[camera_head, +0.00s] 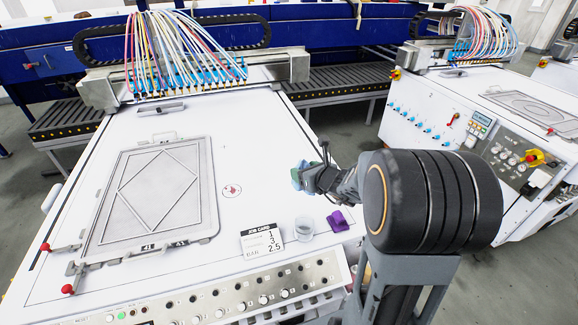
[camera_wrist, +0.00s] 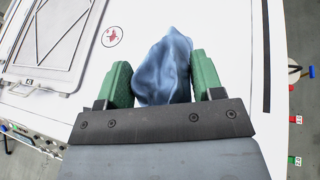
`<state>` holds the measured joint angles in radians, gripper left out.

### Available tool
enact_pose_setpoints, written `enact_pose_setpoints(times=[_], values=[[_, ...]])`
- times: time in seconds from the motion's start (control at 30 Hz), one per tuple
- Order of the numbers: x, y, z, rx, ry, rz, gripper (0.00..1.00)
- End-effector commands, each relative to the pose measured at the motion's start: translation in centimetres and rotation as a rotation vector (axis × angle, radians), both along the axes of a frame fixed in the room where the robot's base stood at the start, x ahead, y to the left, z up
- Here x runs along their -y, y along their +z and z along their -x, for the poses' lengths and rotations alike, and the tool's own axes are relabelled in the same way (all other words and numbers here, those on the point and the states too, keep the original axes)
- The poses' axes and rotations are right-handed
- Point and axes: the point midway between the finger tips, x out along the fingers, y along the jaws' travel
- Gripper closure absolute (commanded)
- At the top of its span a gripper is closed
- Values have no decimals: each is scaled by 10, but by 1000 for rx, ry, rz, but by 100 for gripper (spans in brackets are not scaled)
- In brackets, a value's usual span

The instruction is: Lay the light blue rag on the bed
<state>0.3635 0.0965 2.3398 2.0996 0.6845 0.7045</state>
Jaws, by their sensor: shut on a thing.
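The light blue rag (camera_wrist: 163,70) shows in the wrist view as a crumpled bundle between the green fingers of my gripper (camera_wrist: 160,85). My gripper is shut on it. In the head view my gripper (camera_head: 299,176) is over the right part of the white bed (camera_head: 235,135); the rag is mostly hidden there and I cannot make it out clearly. The bed is a broad white machine top. I cannot tell how high the rag is above it.
A grey framed plate with a diamond pattern (camera_head: 152,192) lies on the bed's left. A job card (camera_head: 262,242), a clear cup (camera_head: 304,229) and a purple object (camera_head: 338,221) are near the front right. A round red mark (camera_head: 231,191) is mid-bed. The nozzle gantry (camera_head: 195,80) spans the back.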

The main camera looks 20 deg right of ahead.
Motion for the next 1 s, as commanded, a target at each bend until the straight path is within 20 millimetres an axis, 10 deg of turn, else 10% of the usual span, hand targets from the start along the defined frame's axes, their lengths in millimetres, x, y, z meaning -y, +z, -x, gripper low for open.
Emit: enact_pose_setpoints(times=[0.4, 1.0], values=[[56, -39, -70, -3, 1, -2, 64], [83, -98, -106, -1, 4, -1, 64]])
